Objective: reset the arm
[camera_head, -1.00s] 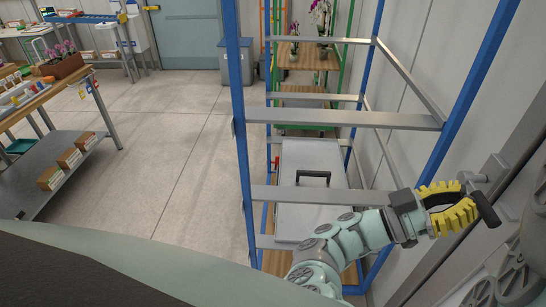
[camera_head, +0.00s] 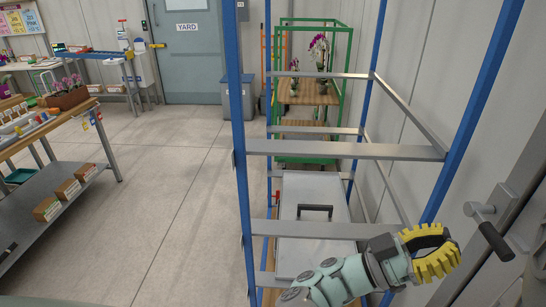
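My arm reaches in from the bottom of the head view, in front of the lower part of a blue-posted metal rack. My gripper (camera_head: 440,250), with yellow ribbed fingers and dark inner parts, is at the lower right and points to the right. The angle hides whether its fingers are apart. I see nothing held in it. A metal door handle with a dark grip (camera_head: 492,240) is just to its right, with a small gap in the picture.
The rack (camera_head: 340,151) stands close, with a grey lidded box (camera_head: 300,190) inside its outline. A green-framed stand (camera_head: 338,70) with orchids is behind. A workbench (camera_head: 60,118) is at left. Open floor (camera_head: 165,165) lies between, up to the YARD door (camera_head: 187,60).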

